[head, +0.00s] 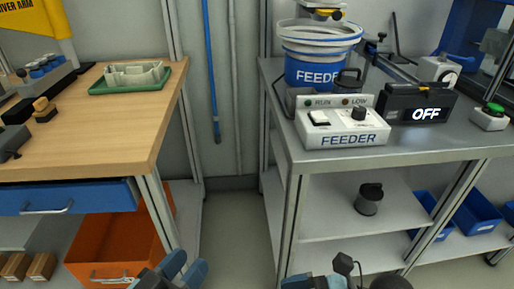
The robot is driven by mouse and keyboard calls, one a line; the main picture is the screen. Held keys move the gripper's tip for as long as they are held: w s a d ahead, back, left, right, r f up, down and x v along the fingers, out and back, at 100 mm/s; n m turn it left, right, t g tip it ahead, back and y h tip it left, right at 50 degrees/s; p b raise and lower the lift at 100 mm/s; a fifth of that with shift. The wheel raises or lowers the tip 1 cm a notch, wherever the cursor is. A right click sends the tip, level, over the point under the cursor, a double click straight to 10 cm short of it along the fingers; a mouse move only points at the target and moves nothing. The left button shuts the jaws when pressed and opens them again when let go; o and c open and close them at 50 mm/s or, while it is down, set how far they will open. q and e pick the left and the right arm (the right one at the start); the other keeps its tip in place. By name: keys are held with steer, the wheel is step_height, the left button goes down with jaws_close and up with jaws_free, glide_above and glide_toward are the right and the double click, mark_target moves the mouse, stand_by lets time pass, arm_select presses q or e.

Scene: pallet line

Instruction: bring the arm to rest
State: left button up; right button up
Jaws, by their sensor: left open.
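My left gripper (185,269) shows at the bottom edge of the head view, left of centre. Its two blue-tipped fingers are apart, with nothing seen between them. It is in front of the gap between the wooden bench and the metal table, touching neither as far as I can see. Blue and dark parts of what looks like my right gripper (318,282) show at the bottom edge, right of centre. Most of it is cut off, so its jaws cannot be judged.
The wooden bench (120,128) at left bears a green tray (98,88). Below are a blue drawer (70,197) and an orange bin (115,245). The metal table (300,158) at right bears a feeder control box (342,130) and an "OFF" display (400,110). Floor (235,215) between is clear.

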steer(key=w+d+r+m+t+p, duration=0.15)
steer(key=r+m+t, duration=0.4)
steer(key=m, duration=0.55)
steer(key=w+r+m+t, duration=0.2)
steer(key=r+m+t, duration=0.3)
steer(key=m, duration=0.6)
steer(key=w+d+r+m+t, duration=0.1)
steer(key=r+m+t, duration=0.2)
steer(key=m+t, duration=0.6)
arm_select(q)
step_height(320, 180, up, 9)
steer(key=a+y+p, duration=0.2)
steer(key=p, duration=1.4)
steer(key=s+a+r+g+y+p, duration=0.2)
steer(key=a+p, duration=0.4)
steer(key=p, duration=1.7)
steer(key=s+g+y, duration=0.1)
steer(key=s+g, duration=0.1)
steer(key=shift+s+a+n+g+y, duration=0.2)
steer(key=shift+n+g+y, duration=0.1)
steer(key=shift+g+y, duration=0.1)
arm_select(e)
steer(key=s+d+r+m+g+h, duration=0.3)
steer(key=d+m+g+h, duration=0.5)
steer(key=m, duration=1.1)
steer(key=d+h, duration=0.1)
steer(key=h, duration=0.3)
steer(key=shift+d+r+h, duration=0.15)
steer(key=shift+d+h, duration=0.15)
steer(key=shift+d, duration=0.1)
